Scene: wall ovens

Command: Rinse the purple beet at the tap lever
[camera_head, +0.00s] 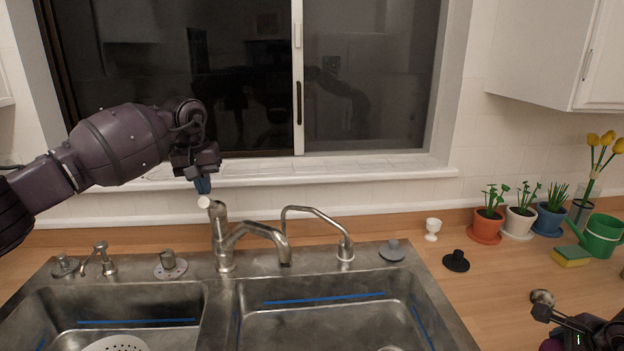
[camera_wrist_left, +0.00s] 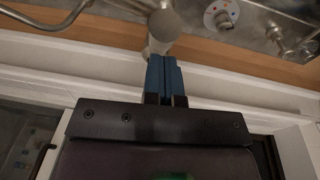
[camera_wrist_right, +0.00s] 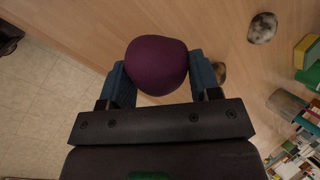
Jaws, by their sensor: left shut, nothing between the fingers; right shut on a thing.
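The purple beet (camera_wrist_right: 157,65) is held between the blue fingers of my right gripper (camera_wrist_right: 160,82), above the wooden counter's edge. My left gripper (camera_head: 203,186) is shut and empty, fingers pointing down at the lever end. The left wrist view shows the shut fingers (camera_wrist_left: 164,72) overlapping the lever (camera_wrist_left: 164,30); contact is unclear.
A double sink (camera_head: 330,320) lies below the tap, with a thinner curved spout (camera_head: 320,222) to its right. Potted plants (camera_head: 488,222), a green watering can (camera_head: 602,236) and a sponge (camera_head: 571,256) stand on the right counter. A small round thing (camera_head: 543,297) lies nearer.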

